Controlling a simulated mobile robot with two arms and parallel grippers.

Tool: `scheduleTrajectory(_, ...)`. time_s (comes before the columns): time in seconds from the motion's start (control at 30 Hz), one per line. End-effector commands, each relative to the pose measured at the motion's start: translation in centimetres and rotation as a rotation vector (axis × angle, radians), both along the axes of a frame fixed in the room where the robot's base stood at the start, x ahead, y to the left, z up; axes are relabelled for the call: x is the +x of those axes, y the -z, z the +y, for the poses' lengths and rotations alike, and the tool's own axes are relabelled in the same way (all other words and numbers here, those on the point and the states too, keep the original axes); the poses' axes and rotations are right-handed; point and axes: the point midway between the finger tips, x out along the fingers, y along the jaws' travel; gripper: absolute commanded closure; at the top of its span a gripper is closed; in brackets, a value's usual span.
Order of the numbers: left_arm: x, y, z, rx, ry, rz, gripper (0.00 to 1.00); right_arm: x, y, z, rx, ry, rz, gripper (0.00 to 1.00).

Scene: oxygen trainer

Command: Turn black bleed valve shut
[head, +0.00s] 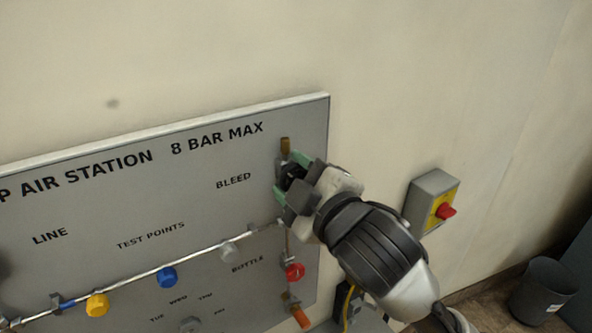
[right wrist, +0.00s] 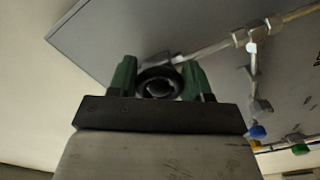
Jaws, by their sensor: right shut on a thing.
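The black bleed valve (head: 293,171) is on the grey panel, right of the BLEED label and below a short brass outlet (head: 285,147). My right gripper (head: 288,184) reaches it from the lower right, with green-padded fingers on either side, and is shut on it. In the right wrist view the valve shows as a round black knob (right wrist: 158,83) between the two green fingers of the gripper (right wrist: 157,74). The gripper hides part of the valve in the head view, and I cannot tell its turn angle. My left gripper is out of view.
Below are a pipe with yellow (head: 97,304), blue (head: 167,277) and grey (head: 229,251) knobs, a red knob (head: 294,271) and an orange handle (head: 298,314). A red-and-yellow switch box (head: 421,198) is right of my arm. The wall above the panel is clear.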

Motion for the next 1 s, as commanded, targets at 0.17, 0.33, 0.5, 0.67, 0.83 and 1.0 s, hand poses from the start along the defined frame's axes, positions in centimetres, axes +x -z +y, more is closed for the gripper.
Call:
scheduleTrajectory(0.17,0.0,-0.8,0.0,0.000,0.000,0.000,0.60,0.0,0.0,0.1,0.148,-0.001,0.092,0.74)
scheduleTrajectory(0.33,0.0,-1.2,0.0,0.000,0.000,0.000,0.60,-0.1,0.2,0.2,0.282,-0.001,0.175,0.74)
scheduleTrajectory(0.5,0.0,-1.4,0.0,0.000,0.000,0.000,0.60,-0.1,0.3,0.2,0.402,0.000,0.246,0.74)
scheduleTrajectory(0.67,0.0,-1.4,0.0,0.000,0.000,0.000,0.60,-0.1,0.3,0.3,0.492,-0.001,0.300,0.74)
scheduleTrajectory(0.83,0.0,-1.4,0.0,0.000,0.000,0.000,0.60,-0.1,0.4,0.3,0.560,0.000,0.342,0.74)
scheduleTrajectory(1.0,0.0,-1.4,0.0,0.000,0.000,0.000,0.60,-0.2,0.4,0.3,0.598,-0.001,0.366,0.74)
